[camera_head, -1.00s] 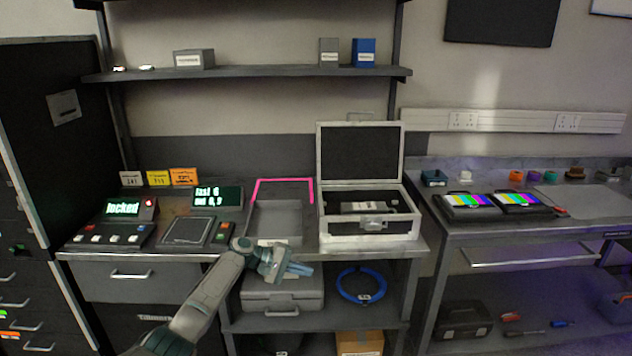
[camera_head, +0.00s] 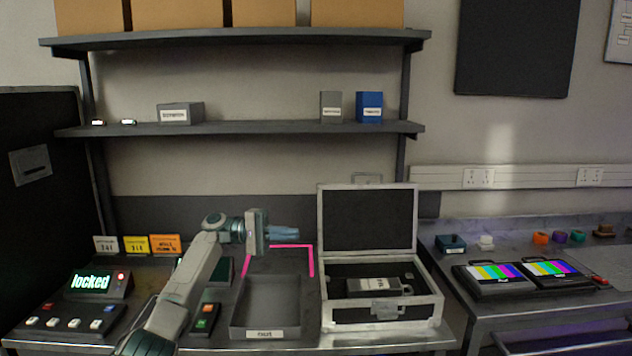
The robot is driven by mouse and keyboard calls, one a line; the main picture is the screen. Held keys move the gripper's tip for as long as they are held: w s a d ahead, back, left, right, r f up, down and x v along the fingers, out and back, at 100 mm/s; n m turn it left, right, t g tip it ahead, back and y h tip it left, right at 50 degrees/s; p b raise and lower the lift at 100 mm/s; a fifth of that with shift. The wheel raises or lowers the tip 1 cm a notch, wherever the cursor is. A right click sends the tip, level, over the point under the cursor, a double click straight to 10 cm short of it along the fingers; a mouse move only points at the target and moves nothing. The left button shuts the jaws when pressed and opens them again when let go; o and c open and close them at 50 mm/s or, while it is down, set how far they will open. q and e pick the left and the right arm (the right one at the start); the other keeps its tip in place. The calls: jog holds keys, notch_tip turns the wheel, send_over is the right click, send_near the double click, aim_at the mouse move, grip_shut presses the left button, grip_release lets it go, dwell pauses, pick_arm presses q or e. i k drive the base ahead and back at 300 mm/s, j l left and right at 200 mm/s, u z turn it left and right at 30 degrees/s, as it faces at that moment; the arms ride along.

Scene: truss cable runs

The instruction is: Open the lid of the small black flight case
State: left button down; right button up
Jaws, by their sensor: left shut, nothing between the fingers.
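The small black flight case (camera_head: 341,315) with silver edges stands on the bench right of centre. Its lid (camera_head: 366,221) stands upright and open at the back, with a latch on the front face. Inside lies a grey labelled item (camera_head: 374,287) among dark lining. My left gripper (camera_head: 296,233) is shut and empty, raised in front of the wall to the left of the lid, apart from the case. My right gripper is not in view.
A grey tray (camera_head: 239,318) sits left of the case, with a pink outline (camera_head: 312,262) behind it. A control panel reading "locked" (camera_head: 90,282) is at the left. Shelves (camera_head: 240,130) hold boxes above. Two colour-bar screens (camera_head: 495,272) lie on the right bench.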

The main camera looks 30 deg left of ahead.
aim_at(369, 217)
jog(key=i+j, duration=1.15)
